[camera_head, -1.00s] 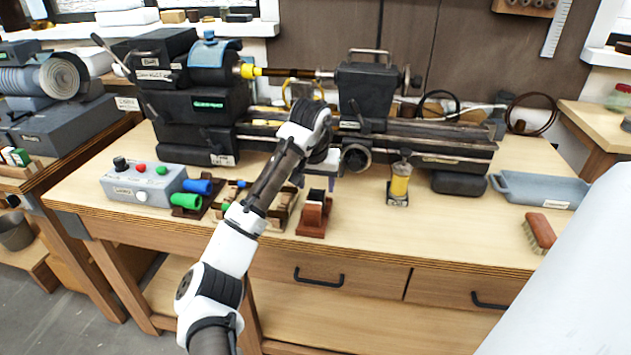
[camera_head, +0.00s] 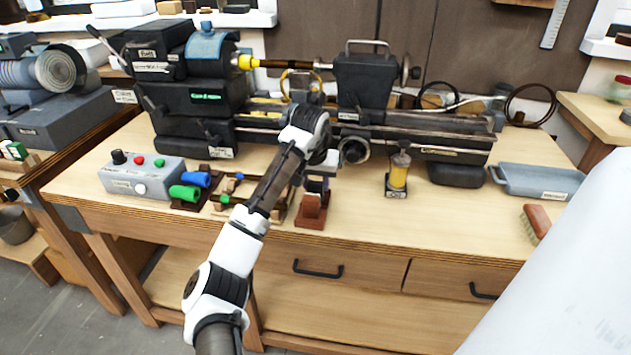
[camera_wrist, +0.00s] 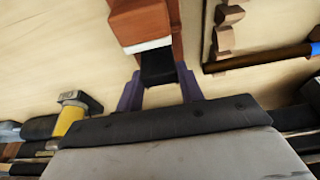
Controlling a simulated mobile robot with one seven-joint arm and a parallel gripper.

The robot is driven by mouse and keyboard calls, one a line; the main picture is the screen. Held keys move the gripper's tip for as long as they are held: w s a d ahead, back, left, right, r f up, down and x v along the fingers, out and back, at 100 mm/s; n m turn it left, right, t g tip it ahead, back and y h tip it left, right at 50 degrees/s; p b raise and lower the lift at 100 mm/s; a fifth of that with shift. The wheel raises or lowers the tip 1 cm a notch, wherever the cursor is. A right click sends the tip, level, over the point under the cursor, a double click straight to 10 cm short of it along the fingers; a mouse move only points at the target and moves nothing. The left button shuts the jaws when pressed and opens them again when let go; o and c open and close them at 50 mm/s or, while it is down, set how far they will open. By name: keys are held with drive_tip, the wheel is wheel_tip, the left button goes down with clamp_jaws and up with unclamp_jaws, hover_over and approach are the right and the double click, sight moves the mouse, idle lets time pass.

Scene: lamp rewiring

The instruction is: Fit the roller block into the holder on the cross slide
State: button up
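The dark roller block (camera_wrist: 157,68), with a white band at one end, sits in a red-brown stand (camera_head: 311,215) at the bench front; the stand also shows in the wrist view (camera_wrist: 140,18). My gripper (camera_wrist: 159,82) has its purple fingers on either side of the block's dark part. They look very close to its sides, but I cannot tell whether they press on it. In the head view my gripper (camera_head: 317,186) is just above the stand. The cross slide area, by the handwheel (camera_head: 354,150), is partly behind my wrist; I cannot make out the holder.
The dark lathe (camera_head: 365,90) spans the back of the bench. Left of the stand are a wooden tray (camera_head: 277,215), green and blue cylinders (camera_head: 185,193) and a grey control box (camera_head: 140,178). A yellow oiler (camera_head: 398,177) stands to the right.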

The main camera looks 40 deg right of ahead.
sight(316, 183)
drive_tip(key=shift+c, duration=1)
drive_tip(key=shift+r+p, duration=3.45)
drive_tip(key=shift+r, duration=0.1)
